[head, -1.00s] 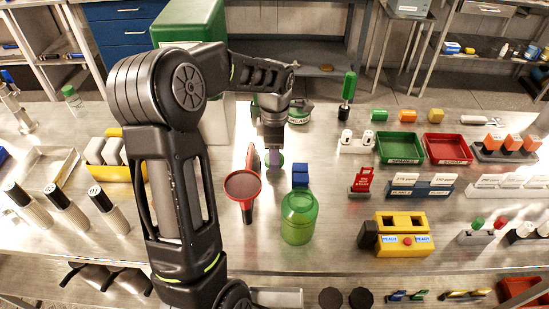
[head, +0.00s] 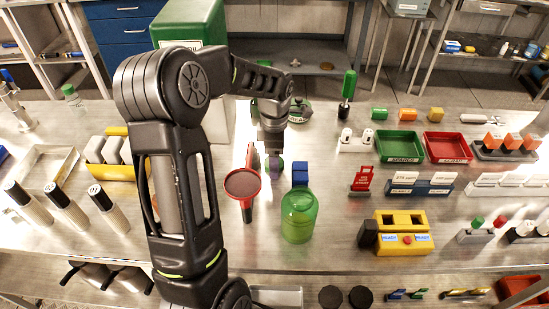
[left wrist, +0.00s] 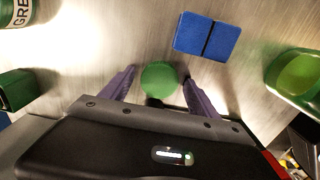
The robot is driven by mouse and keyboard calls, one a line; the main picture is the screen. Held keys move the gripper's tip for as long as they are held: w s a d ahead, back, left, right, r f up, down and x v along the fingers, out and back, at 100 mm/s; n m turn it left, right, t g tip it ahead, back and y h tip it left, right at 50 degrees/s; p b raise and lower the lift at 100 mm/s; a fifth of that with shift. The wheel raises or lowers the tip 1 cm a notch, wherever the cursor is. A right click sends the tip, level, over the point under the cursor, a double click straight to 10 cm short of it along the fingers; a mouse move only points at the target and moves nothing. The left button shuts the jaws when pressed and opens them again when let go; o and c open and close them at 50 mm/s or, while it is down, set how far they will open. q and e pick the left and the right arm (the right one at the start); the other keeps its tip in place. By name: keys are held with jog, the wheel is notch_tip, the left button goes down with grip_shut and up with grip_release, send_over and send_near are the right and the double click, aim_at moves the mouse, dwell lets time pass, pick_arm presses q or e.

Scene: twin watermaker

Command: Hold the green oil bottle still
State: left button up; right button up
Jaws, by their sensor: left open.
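My left gripper (head: 275,166) points down behind the red-rimmed funnel-like thing and the blue block. It is open, with its purple fingers on either side of a round green top (left wrist: 159,77) in the left wrist view. Gaps show between the fingers and this top; its body below is hidden. I cannot tell if it belongs to the green oil bottle. A see-through green bottle-like vessel (head: 298,216) stands upright, nearer the front edge and apart from the gripper. It also shows at the right of the left wrist view (left wrist: 297,75). My right gripper is not in view.
A blue block (head: 300,173) stands close right of the gripper, also in the left wrist view (left wrist: 207,37). The red-rimmed funnel-like thing (head: 242,185) is close left. A yellow station (head: 403,232) and green (head: 400,147) and red trays (head: 447,148) stand further right.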

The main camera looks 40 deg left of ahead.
pick_arm(q)
notch_tip(320, 180, up, 12)
jog(key=shift+r+b, duration=0.2)
jog(key=shift+b, duration=0.15)
dwell(1.0)
